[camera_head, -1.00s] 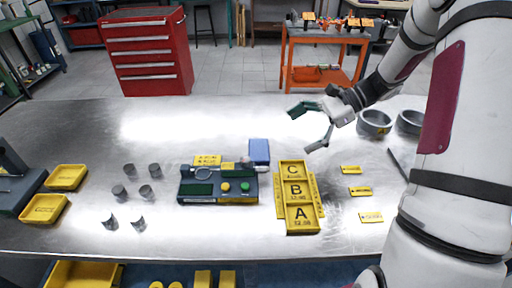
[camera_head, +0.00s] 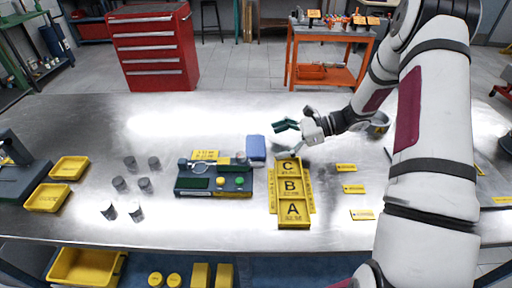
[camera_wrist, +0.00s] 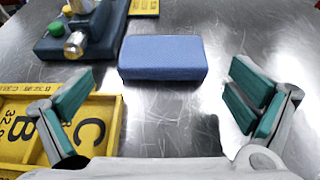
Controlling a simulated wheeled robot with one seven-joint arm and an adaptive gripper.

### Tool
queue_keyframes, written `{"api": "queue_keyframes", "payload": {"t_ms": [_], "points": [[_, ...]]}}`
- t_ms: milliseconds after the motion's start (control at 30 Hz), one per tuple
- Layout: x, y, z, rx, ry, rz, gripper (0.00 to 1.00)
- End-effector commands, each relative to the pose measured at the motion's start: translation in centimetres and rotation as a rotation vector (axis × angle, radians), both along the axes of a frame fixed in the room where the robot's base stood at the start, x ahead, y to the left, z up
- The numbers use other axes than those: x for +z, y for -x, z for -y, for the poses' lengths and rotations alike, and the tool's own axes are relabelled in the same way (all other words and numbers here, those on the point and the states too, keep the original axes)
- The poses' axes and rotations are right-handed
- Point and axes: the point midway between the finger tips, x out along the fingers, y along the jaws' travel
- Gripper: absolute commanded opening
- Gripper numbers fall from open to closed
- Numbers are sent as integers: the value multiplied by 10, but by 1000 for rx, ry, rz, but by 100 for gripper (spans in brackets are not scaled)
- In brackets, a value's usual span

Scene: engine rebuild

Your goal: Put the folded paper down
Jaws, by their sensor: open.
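The blue folded paper (camera_head: 256,148) lies flat on the metal table, just right of the grey-green device's back corner. In the wrist view the folded paper (camera_wrist: 163,57) is a blue block shape ahead of my fingers, near the top middle. My gripper (camera_head: 287,140) is just right of the paper in the head view, over the table. In the wrist view my gripper (camera_wrist: 160,105) is open and empty, its two green-padded fingers wide apart. The paper is ahead of the fingertips, not between them.
A yellow tray marked C, B, A (camera_head: 292,213) stands close in front of my gripper. A device with yellow and green buttons (camera_head: 214,182) is left of it. Several grey cylinders (camera_head: 130,163) and yellow bins (camera_head: 70,167) stand farther left. Yellow labels (camera_head: 353,188) lie at right.

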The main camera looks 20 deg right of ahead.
Motion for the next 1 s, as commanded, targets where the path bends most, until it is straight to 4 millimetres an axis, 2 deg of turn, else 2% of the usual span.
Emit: {"api": "queue_keyframes", "payload": {"t_ms": [167, 433, 700, 867, 967, 1000], "points": [[-2, -3, -9, 2, 0, -1, 100], [-12, -16, -43, 2, -1, -2, 100], [-15, -19, -48, 1, 0, 0, 100], [-15, -19, -47, 1, 0, 0, 68], [-15, -19, -47, 1, 0, 0, 68], [-15, -19, -47, 1, 0, 0, 64]]}}
